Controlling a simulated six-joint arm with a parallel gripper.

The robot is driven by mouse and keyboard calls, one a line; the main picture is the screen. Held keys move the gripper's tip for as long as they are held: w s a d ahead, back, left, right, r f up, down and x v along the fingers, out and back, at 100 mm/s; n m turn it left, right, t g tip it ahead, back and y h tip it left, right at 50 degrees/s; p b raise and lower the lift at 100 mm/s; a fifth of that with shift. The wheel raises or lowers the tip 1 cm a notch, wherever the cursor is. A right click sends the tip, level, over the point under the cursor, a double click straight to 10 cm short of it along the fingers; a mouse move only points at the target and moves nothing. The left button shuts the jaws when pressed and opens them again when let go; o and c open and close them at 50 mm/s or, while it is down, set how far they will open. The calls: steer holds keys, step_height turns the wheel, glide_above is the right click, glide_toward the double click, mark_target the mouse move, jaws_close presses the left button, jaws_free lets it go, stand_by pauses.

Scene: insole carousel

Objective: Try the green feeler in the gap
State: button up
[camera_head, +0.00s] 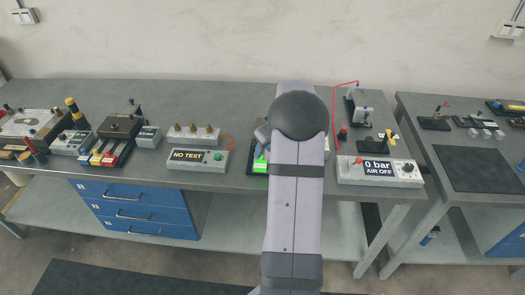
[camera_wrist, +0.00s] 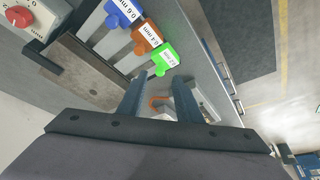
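The green feeler (camera_wrist: 165,57) has a white label on its handle and lies at the end of a row of feelers in the wrist view. Its green handle also shows in the head view (camera_head: 260,167), just left of my arm. My gripper (camera_wrist: 160,82) is open, with its two dark fingers apart and nothing seen between them. The fingertips are close to the green handle in the picture; I cannot tell whether they touch it. I cannot make out the gap for certain.
An orange-brown feeler (camera_wrist: 146,37) and a blue feeler (camera_wrist: 123,12) lie beside the green one. A long brown-grey block (camera_wrist: 85,75) is to their left, near a red knob (camera_wrist: 20,16). The NO TEST box (camera_head: 197,160) and the AIR OFF box (camera_head: 380,173) stand either side of my arm.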

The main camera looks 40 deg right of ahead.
mark_target(262, 163)
steer(key=shift+p+x, duration=0.45)
steer(key=shift+x, duration=1.15)
jaws_close()
steer(key=shift+w+d+b, duration=0.4)
steer(key=shift+w+d, duration=0.7)
steer(key=shift+d, duration=0.05)
jaws_free()
steer(key=shift+s+r, duration=0.1)
